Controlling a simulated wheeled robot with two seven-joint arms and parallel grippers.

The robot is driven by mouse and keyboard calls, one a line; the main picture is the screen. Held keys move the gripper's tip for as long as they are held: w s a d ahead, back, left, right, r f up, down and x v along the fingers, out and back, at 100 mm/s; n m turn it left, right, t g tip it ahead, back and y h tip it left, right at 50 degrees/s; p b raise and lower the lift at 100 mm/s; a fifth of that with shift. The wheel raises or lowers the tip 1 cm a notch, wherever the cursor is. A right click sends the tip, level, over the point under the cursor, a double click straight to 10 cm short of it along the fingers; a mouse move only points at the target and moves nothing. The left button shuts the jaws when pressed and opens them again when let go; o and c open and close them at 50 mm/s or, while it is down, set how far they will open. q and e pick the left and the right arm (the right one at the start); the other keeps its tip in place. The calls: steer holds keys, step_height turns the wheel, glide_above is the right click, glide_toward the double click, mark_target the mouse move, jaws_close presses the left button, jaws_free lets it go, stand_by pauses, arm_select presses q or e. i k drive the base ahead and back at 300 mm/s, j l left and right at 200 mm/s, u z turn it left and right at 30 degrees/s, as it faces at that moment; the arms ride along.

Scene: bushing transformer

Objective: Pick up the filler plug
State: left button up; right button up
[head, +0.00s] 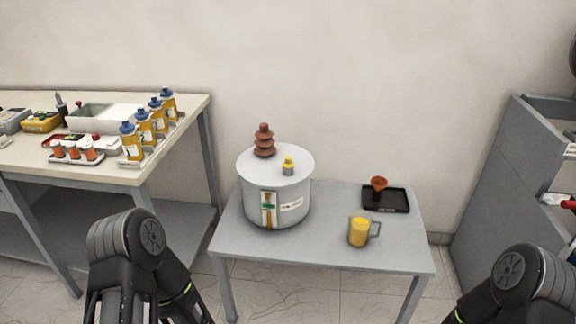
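A grey cylindrical transformer tank (262,200) stands on the left part of the small grey table. A small yellow-topped plug (288,163), which looks like the filler plug, sits upright on the tank's lid, right of centre. A brown ribbed bushing (264,142) rises from the back left of the lid. Parts of both my arms show at the bottom left and bottom right, well below and apart from the plug. Neither gripper's fingers can be seen in the head view.
The small table (320,250) also holds a jug of yellow liquid (358,232) and a black tray (398,204) with an orange-brown funnel (379,184). A workbench (195,103) with several bottles stands left; a grey cabinet (505,170) stands right. Space above the lid is clear.

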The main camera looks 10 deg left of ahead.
mark_target(288, 163)
steer(key=i+j+z, duration=0.1)
steer(key=z, duration=0.9)
steer(key=i+j+z, duration=0.1)
steer(key=j+z, duration=0.25)
steer(key=j, duration=0.2)
steer(key=j+z, duration=0.35)
steer(key=j, duration=0.15)
steer(key=j+z, duration=0.35)
steer(key=j, duration=0.8)
steer(key=k+j, duration=0.1)
steer(key=j, duration=0.5)
